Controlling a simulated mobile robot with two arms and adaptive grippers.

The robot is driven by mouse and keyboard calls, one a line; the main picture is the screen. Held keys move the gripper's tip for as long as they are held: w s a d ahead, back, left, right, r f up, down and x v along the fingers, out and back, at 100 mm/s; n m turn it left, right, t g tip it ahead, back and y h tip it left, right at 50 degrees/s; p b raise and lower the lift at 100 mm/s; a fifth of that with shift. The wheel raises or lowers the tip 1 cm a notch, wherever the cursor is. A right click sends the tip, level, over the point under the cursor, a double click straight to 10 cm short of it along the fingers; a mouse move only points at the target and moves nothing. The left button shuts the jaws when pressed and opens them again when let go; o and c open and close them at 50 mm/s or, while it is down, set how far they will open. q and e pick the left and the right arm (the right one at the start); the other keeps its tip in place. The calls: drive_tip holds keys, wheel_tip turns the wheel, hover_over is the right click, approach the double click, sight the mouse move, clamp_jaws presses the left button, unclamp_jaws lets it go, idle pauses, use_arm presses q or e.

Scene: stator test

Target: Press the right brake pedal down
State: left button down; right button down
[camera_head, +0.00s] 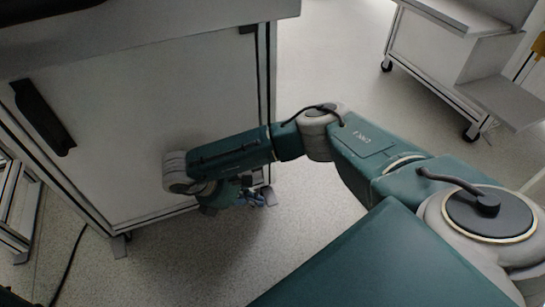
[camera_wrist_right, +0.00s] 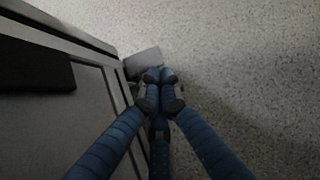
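The right brake pedal is a small grey plate (camera_wrist_right: 143,58) at the foot of the cart, just beyond my right fingertips in the wrist view. In the head view it shows as a small grey piece (camera_head: 270,196) at the cart's lower right corner. My right gripper (camera_head: 262,197) is low by that corner, pointing down. In the wrist view its blue fingers (camera_wrist_right: 160,76) meet at the tips with nothing visible between them. The tips overlap the pedal's near edge in the picture; I cannot tell whether they touch it. My left gripper is not in view.
The cart (camera_head: 140,110) has a pale front panel with a black handle (camera_head: 42,115). Another small grey foot piece (camera_head: 119,246) is at its lower left. A dark cable (camera_head: 68,265) lies on the floor. A second wheeled cart (camera_head: 440,65) stands at upper right. Speckled floor between is clear.

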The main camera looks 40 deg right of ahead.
drive_tip(key=v, duration=1.1)
drive_tip(key=shift+a+r, duration=0.3)
idle(0.3)
